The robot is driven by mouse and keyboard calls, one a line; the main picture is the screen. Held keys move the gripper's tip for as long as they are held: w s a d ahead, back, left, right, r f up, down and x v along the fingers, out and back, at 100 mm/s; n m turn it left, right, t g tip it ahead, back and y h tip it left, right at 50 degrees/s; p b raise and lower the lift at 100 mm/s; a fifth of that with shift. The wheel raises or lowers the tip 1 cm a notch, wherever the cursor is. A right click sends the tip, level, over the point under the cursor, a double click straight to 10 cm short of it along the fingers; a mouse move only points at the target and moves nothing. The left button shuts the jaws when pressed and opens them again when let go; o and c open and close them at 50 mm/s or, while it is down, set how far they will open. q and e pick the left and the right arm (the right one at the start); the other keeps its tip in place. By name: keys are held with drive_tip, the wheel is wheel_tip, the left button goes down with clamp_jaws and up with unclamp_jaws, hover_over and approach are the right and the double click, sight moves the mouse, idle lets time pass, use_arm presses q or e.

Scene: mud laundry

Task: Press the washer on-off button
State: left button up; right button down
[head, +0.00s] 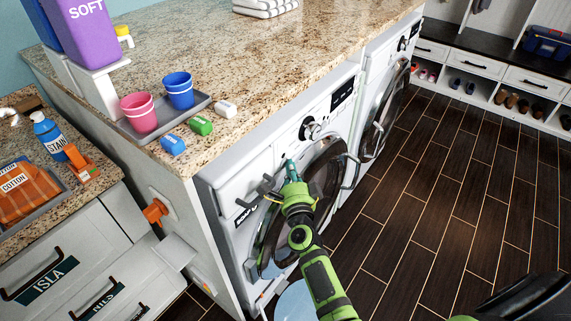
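The white front-loading washer (232,190) stands under the granite counter, with a round knob (310,129) and a dark display (342,95) on its sloping upper panel. Its dark round door (328,178) is below the panel. My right gripper (290,166) reaches in from the bottom and points at the washer front, below and left of the knob. Its narrow teal fingertips look together, with nothing seen between them. I cannot tell whether they touch the panel. The on-off button cannot be made out clearly. My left gripper is not in view.
A second white machine (397,45) stands beyond the washer. The counter (250,60) holds a grey tray (128,133) with pink and blue cups, and small labelled blocks. An orange knob (156,211) sticks out at the cabinet's side. The dark floor (450,170) on the right is clear.

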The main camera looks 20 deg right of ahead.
drive_tip(key=shift+s+d, duration=0.25)
drive_tip(key=shift+s, duration=0.2)
drive_tip(key=s+d+p, duration=0.1)
drive_tip(key=s+d, duration=0.2)
drive_tip(key=s, duration=0.2)
idle(0.5)
